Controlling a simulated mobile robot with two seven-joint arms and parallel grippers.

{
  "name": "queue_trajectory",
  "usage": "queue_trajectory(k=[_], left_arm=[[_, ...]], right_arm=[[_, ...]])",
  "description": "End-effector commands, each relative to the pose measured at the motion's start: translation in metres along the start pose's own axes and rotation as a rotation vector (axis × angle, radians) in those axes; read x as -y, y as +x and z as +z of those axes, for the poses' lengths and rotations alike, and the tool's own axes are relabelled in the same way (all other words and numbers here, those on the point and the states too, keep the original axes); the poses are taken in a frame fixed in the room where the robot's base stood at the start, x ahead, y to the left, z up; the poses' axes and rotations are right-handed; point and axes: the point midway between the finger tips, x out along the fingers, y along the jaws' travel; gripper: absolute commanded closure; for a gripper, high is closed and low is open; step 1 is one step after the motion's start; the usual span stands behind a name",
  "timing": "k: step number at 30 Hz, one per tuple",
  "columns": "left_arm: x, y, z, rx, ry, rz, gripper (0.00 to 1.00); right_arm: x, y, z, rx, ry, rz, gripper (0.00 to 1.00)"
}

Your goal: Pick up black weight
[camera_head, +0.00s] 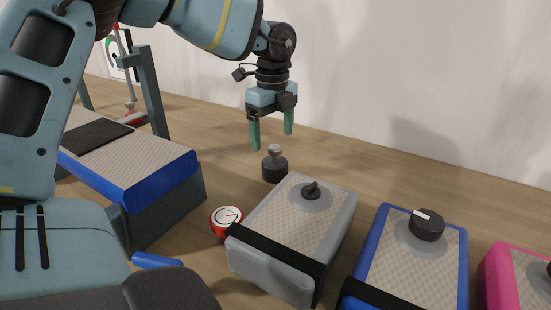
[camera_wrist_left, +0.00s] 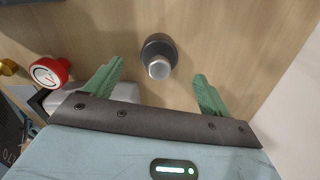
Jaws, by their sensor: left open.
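The black weight (camera_head: 274,165) stands upright on the wooden table, a dark cylinder with a lighter grey knob on top. It also shows in the left wrist view (camera_wrist_left: 158,54), seen from above. My left gripper (camera_head: 271,140) points down above the weight, with its green fingers apart. In the left wrist view the gripper (camera_wrist_left: 156,85) is open and empty, and the weight appears between and just beyond the two fingertips. My right gripper is not in view.
A red round dial (camera_head: 227,220) sits in front. A blue-edged block (camera_head: 450,262) and pink block (camera_head: 495,285) stand right. A blue-edged box (camera_head: 180,178) stands left.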

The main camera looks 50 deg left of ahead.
Motion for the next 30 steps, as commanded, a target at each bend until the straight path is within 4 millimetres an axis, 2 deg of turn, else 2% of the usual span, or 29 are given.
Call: queue_trajectory(k=[9, 14, 24, 30], left_arm=[[0.0, 0.026, -0.001, 0.0, 0.0, 0.001, 0.18], [0.0, 0.029, -0.001, 0.0, 0.0, 0.002, 0.18], [0.0, 0.071, -0.006, -0.001, 0.0, 0.002, 0.18], [0.0, 0.078, -0.006, 0.0, -0.001, 0.0, 0.18]], right_arm=[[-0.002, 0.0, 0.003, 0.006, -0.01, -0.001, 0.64], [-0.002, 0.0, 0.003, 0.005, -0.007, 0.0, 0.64], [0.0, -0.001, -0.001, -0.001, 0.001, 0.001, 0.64], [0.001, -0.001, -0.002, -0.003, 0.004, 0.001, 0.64]])
